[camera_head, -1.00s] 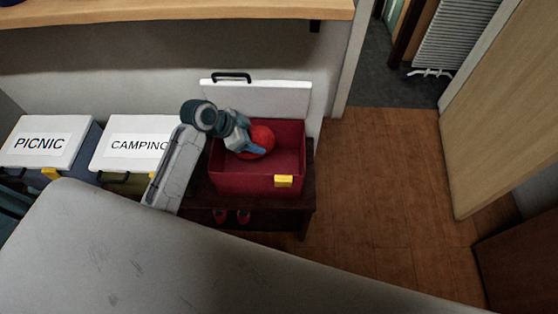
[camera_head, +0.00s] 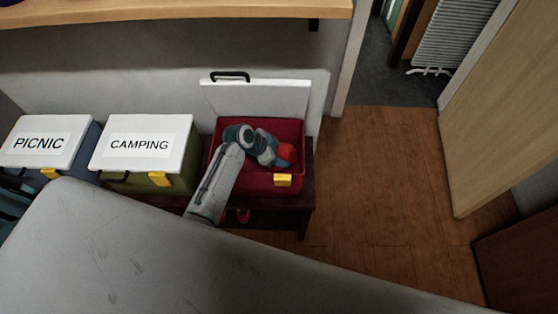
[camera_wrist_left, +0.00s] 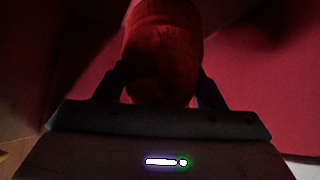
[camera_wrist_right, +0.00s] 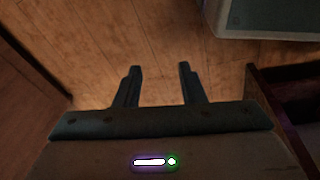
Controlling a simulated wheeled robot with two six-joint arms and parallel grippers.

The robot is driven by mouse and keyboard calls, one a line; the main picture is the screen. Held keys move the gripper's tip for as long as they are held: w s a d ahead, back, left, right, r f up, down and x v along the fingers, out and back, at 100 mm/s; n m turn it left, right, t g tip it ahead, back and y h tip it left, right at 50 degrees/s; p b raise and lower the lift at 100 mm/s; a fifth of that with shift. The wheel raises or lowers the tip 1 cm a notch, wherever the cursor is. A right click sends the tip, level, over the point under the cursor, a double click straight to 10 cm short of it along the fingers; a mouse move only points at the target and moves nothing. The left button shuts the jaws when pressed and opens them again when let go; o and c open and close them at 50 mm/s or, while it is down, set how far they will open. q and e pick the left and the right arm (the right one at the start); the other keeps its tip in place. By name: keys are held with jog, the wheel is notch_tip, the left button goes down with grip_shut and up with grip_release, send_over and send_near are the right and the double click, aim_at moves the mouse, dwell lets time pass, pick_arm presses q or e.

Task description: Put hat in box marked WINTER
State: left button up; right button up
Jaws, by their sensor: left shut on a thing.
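The red hat (camera_head: 287,152) is inside the open red box (camera_head: 262,183), towards its right side. My left arm reaches over the box, and my left gripper (camera_head: 279,158) is down inside it. In the left wrist view the gripper (camera_wrist_left: 160,88) has a finger on each side of the hat (camera_wrist_left: 160,45) and is shut on it. I cannot tell whether the hat touches the box floor. The box's white lid (camera_head: 262,98) stands open at the back, and no WINTER label shows. My right gripper (camera_wrist_right: 158,82) is open and empty over the wooden floor.
A box marked CAMPING (camera_head: 145,145) and a box marked PICNIC (camera_head: 48,143) stand closed to the left. The red box rests on a dark low stand (camera_head: 300,205). The wooden floor (camera_head: 375,190) to the right is clear.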

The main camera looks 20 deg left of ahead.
pick_arm(q)
jog(key=shift+f, duration=0.75)
notch_tip(320, 180, down, 3)
jog(key=shift+f, duration=0.1)
jog(key=shift+f+b, duration=0.15)
jog(key=shift+b, duration=0.15)
jog(key=o, duration=1.1)
pick_arm(e)
jog(key=shift+w+a+r, duration=0.15)
jog(key=shift+w+r, duration=0.1)
jog(key=shift+r, duration=0.55)
pick_arm(q)
jog(key=shift+r, duration=0.2)
pick_arm(e)
jog(key=shift+r, duration=0.1)
pick_arm(q)
jog(key=shift+p+v, duration=0.45)
jog(key=shift+v, duration=5.5)
pick_arm(e)
jog(key=shift+s+d+f, duration=0.1)
jog(key=shift+s+f, duration=0.1)
jog(key=shift+f, duration=0.4)
jog(key=shift+s+d+f, duration=0.1)
jog(key=shift+s+f, duration=0.05)
jog(key=shift+f, duration=0.4)
